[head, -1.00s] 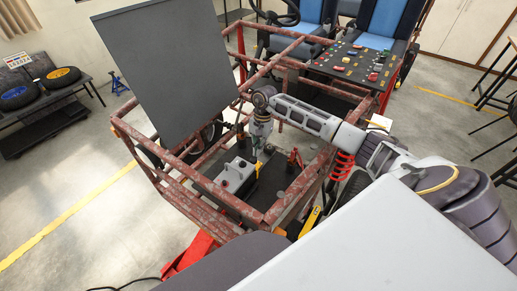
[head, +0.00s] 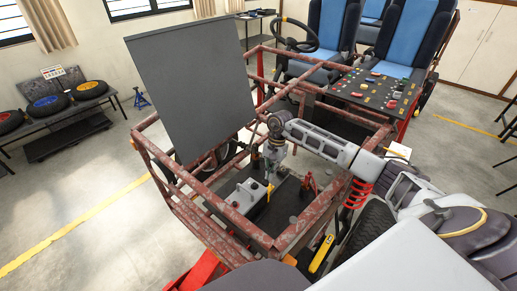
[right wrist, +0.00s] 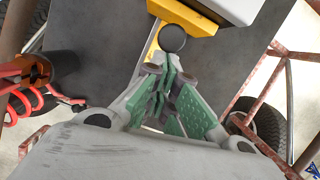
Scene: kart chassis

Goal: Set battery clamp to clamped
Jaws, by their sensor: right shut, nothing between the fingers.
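The light grey battery (head: 246,195) sits on the dark floor plate inside the kart frame. The yellow battery clamp (head: 268,192) is at its right side. In the right wrist view the yellow clamp (right wrist: 190,17) runs along the battery's edge (right wrist: 225,8), with a round black knob (right wrist: 173,39) in front of it. I cannot tell whether the clamp is clamped. My right gripper (head: 269,170) reaches down into the frame beside the clamp. In the right wrist view its green-padded fingers (right wrist: 163,76) are shut and empty, with their tips close to the knob; contact is unclear. My left gripper is not in view.
Rusty red frame tubes (head: 300,228) surround the battery bay. A large grey panel (head: 190,85) stands at its left. A red coil spring (head: 358,192) is at the right. A control panel (head: 375,90) and blue seats are behind. Dark floor plate (right wrist: 95,45) is bare beside the clamp.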

